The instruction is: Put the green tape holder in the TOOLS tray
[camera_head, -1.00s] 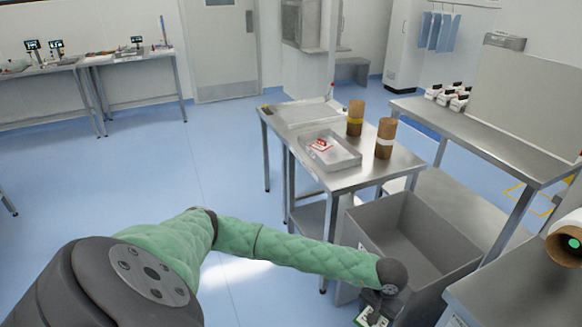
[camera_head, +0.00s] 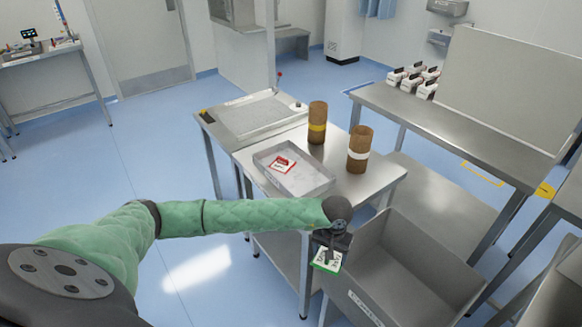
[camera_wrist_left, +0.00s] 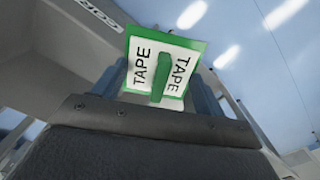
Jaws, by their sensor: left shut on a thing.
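The green tape holder (camera_head: 327,262) has a white face, and in the wrist view (camera_wrist_left: 177,60) it reads "TAPE" on both sides of a green centre bar. My left gripper (camera_head: 330,244) is shut on it, with one finger on each side in the wrist view. It hangs beside the near corner of the steel table, by the left edge of a large grey bin. A shallow grey tray (camera_head: 310,186) sits on the table, up and left of the gripper; its label is too small to read. A red and white holder (camera_head: 284,164) lies in it. My right gripper is not in view.
The grey bin (camera_head: 400,305) stands below right of the gripper. Two brown rolls (camera_head: 317,122) (camera_head: 360,147) stand on the steel table (camera_head: 350,185), right of the tray. A flat panel (camera_head: 255,115) lies at its far end. A long bench (camera_head: 440,125) stands at right.

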